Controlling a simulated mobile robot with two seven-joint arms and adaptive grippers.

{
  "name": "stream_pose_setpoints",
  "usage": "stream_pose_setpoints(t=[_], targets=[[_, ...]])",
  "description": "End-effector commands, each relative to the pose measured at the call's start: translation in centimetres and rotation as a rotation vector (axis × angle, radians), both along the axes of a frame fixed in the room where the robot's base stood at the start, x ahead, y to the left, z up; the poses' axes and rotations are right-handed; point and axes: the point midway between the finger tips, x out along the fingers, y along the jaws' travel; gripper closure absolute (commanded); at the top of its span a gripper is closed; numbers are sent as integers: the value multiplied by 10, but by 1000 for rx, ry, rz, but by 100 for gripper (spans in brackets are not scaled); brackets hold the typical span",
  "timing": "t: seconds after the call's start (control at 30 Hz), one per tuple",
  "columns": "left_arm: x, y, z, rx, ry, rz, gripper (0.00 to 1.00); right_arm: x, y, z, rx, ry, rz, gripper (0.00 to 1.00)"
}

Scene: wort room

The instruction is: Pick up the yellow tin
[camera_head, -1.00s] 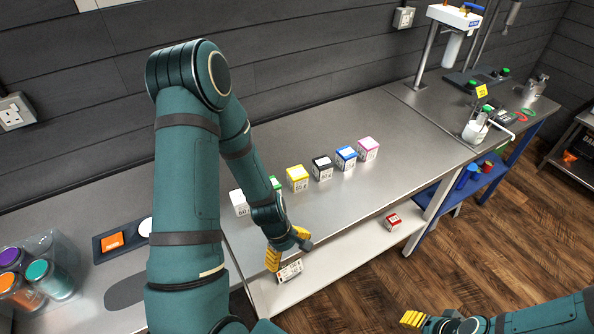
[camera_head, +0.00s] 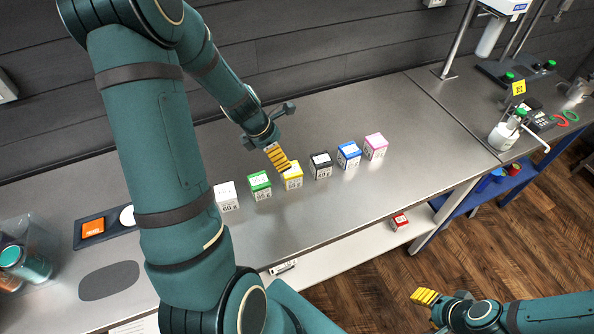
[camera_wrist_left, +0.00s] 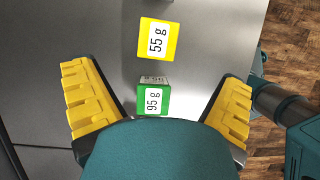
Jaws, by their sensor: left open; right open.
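The yellow tin (camera_head: 292,177) is a small cube with a white label, standing on the steel bench in a row of tins. In the left wrist view the yellow tin (camera_wrist_left: 157,39) reads "55 g" and lies beyond the fingertips, upper middle. My left gripper (camera_head: 277,158) is open and empty, above and just behind the yellow tin, partly covering it in the head view. In the left wrist view its yellow-padded fingers (camera_wrist_left: 160,105) stand wide apart, with the green tin (camera_wrist_left: 153,100) below between them. My right gripper (camera_head: 425,297) is open, low at the right, away from the bench.
The green tin (camera_head: 259,185) and white tin (camera_head: 227,196) stand left of the yellow one; the black (camera_head: 321,165), blue (camera_head: 349,155) and pink (camera_head: 375,146) tins stand right. The bench front (camera_head: 330,220) is clear.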

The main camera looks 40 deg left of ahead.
Motion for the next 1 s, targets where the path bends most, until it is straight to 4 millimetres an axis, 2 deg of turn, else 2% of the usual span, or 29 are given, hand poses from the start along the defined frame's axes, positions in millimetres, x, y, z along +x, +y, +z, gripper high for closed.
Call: stream_pose_setpoints(t=[0.1,0.3,0.57,0.8,1.0], targets=[[7,-5,-25,-2,4,1,4,-1,0,-8,-1,1,-1,53],[18,-11,-56,-2,2,-1,4,-1,0,-15,-1,0,-3,53],[25,-14,-71,1,1,0,4,-1,0,-17,-1,-1,-4,53],[36,-17,-103,-2,2,-1,4,-1,0,-19,-1,0,-5,53],[41,-20,-115,0,0,-1,4,-1,0,-20,-1,0,-5,53]])
